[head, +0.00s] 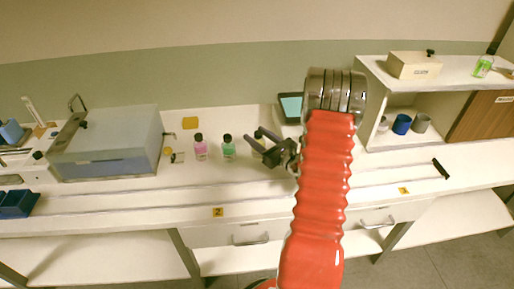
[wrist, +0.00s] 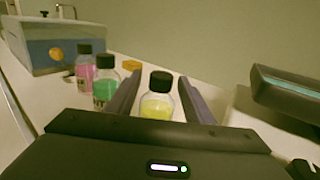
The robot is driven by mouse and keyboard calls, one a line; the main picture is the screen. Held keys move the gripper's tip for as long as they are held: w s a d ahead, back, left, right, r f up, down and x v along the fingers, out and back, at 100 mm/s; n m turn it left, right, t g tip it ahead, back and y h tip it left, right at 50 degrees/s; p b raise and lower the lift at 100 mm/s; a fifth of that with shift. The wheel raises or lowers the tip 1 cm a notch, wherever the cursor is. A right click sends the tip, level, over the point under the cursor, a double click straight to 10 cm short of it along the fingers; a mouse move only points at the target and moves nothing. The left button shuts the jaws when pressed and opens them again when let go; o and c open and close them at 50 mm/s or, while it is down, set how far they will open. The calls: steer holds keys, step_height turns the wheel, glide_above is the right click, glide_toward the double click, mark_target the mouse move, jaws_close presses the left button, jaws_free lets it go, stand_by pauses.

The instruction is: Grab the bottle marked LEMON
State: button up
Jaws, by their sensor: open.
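A bottle with yellow liquid and a black cap (wrist: 157,107) stands upright between the two fingers of my open gripper (wrist: 160,98) in the wrist view. I cannot read its label. In the head view my gripper (head: 268,143) is at the bench, and the yellow bottle (head: 260,144) is partly hidden by it. A green bottle (wrist: 104,90) and a pink bottle (wrist: 84,74), both black-capped, stand to the left in the wrist view. The green bottle (head: 228,148) and the pink bottle (head: 200,149) also show in the head view.
A large grey box-shaped unit (head: 105,145) stands to the left on the bench. A dark device with a teal screen (head: 291,106) is behind my arm, close on the right in the wrist view (wrist: 288,92). A shelf (head: 440,85) with cups stands at the right.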

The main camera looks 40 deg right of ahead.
steer(key=shift+c, duration=0.4)
jaws_close()
stand_by(0.4)
